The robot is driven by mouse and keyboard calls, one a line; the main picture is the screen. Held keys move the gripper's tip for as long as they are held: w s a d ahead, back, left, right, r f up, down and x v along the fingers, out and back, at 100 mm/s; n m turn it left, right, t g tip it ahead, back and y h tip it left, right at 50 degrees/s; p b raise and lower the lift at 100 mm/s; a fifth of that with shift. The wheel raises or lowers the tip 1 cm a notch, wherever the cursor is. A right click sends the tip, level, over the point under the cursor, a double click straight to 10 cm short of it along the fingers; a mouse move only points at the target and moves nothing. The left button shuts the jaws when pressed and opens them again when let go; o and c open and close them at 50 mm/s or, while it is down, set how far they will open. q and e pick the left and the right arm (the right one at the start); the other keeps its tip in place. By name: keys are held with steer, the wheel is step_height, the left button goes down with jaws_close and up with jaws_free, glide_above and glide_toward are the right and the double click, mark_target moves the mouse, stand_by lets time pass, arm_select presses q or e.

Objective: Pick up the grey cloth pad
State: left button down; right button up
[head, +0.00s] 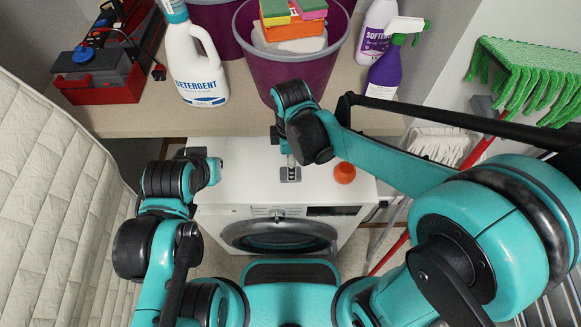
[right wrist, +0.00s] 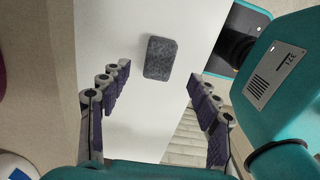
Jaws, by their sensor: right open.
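The grey cloth pad (right wrist: 159,58) is a small dark-grey rounded rectangle. It lies flat on the white top of the washing machine (right wrist: 135,25) in the right wrist view. My right gripper (right wrist: 158,75) is open above it, and the pad shows between and just beyond the fingertips. Nothing is in its jaws. In the head view my right gripper (head: 289,160) points down over the machine top, and I cannot clearly make out the pad there. My left gripper (head: 206,160) is over the machine's left side; its fingers are too small to read.
An orange ball-like object (head: 344,173) sits on the machine top, right of my right gripper. A quilted surface (head: 50,190) stands at the left. A green mop (head: 530,80) is at the right.

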steer(key=shift+f, duration=0.6)
step_height(320, 180, down, 5)
steer(key=b, duration=0.3)
steer(key=shift+r, duration=0.1)
steer(key=c, duration=1)
